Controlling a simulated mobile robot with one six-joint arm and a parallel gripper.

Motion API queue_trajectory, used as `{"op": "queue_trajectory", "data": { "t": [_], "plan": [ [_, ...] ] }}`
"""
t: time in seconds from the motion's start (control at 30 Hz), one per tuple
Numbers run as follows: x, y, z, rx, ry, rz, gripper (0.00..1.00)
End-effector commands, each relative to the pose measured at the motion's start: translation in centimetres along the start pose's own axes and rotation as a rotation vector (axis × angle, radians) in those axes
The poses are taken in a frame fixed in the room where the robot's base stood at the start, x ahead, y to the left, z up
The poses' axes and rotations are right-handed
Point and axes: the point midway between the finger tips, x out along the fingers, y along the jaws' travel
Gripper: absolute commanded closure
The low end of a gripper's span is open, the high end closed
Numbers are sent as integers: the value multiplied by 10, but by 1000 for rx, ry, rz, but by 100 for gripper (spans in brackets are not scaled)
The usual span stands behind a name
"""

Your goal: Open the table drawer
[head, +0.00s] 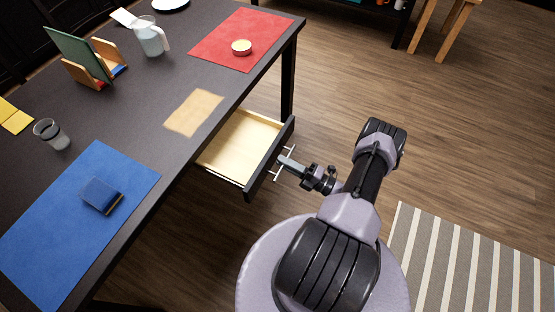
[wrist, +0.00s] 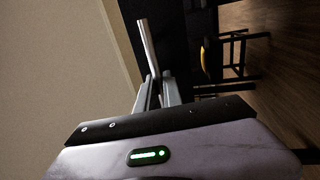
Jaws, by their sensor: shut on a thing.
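The table drawer (head: 236,145) is pulled out from under the dark table (head: 222,80). Its pale wooden inside shows, and the part that I see is empty. The dark drawer front (head: 270,160) faces right and carries a metal bar handle (head: 279,172). My gripper (head: 287,164) is shut on this handle in the head view. In the wrist view the handle (wrist: 148,46) runs as a light bar at the tips of my gripper (wrist: 158,78).
The tabletop bears a red mat (head: 232,42) with a round tin (head: 241,47), a blue mat (head: 62,240) with a dark blue item (head: 101,196), a pitcher (head: 150,38) and a glass (head: 51,134). A striped rug (head: 470,262) lies at right. The floor right of the drawer is clear around my arm.

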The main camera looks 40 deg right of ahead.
Motion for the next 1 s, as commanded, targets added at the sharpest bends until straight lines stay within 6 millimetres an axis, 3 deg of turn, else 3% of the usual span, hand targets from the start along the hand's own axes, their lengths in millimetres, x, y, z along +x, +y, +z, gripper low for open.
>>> {"op": "queue_trajectory", "data": {
  "t": [0.4, 0.43, 0.53, 1.0],
  "plan": [
    [-3, 0, 0, 0, 0, 0, 100],
    [-3, 0, 0, 0, 0, 0, 87],
    [-3, 0, 0, 0, 0, 0, 68],
    [-5, 1, 0, -1, -1, 0, 67]
  ]
}}
